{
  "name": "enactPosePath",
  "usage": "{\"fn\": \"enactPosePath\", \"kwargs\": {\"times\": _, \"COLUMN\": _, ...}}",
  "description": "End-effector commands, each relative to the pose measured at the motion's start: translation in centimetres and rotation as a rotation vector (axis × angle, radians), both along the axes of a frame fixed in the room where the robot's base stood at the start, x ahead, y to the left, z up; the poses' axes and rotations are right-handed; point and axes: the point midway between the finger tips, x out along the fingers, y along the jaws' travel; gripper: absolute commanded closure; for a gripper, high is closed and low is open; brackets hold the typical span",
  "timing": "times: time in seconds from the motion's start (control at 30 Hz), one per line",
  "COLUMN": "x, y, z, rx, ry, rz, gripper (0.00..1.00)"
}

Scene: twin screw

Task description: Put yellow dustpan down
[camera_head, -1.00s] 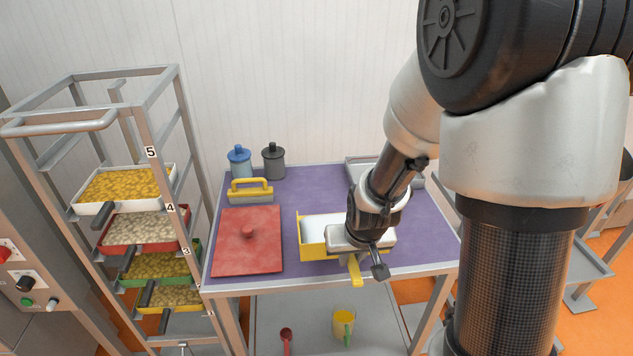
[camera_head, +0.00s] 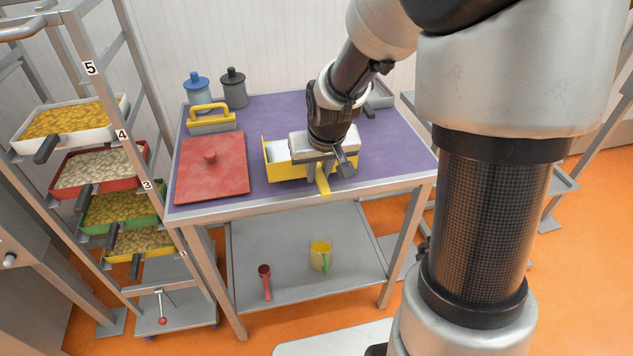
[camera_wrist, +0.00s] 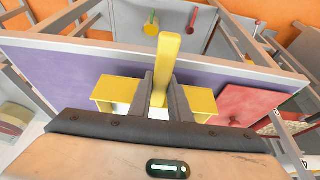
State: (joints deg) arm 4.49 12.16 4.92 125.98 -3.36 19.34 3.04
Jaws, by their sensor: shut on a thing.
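The yellow dustpan (camera_head: 270,161) is at the front edge of the purple-topped table (camera_head: 385,150). Its yellow handle (camera_wrist: 167,58) points out over the front rim, and its pan has a pale inside. My gripper (camera_head: 322,166) is shut on the handle from above; in the wrist view its two dark fingers (camera_wrist: 161,88) flank the handle. My gripper and wrist hide part of the pan. The pan looks at or very near the tabletop; whether it touches is unclear.
A red lidded plate (camera_head: 212,170) lies left of the dustpan. Behind it are a yellow-handled tool (camera_head: 211,118), a blue jar (camera_head: 197,90) and a dark jar (camera_head: 234,90). A tray rack (camera_head: 125,140) stands at left. The lower shelf holds a yellow jug (camera_head: 320,256) and a red scoop (camera_head: 265,282).

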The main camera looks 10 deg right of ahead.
Motion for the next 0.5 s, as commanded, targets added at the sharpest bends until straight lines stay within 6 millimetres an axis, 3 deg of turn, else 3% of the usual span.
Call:
{"fn": "enactPosePath", "kwargs": {"times": 0.23, "x": -0.1, "y": 0.0, "z": -3.3, "rx": 0.001, "ry": 0.004, "rz": -0.002, "gripper": 1.00}}
{"fn": "enactPosePath", "kwargs": {"times": 0.5, "x": 0.0, "y": 0.0, "z": -3.6, "rx": 0.000, "ry": -0.001, "rz": -0.001, "gripper": 1.00}}
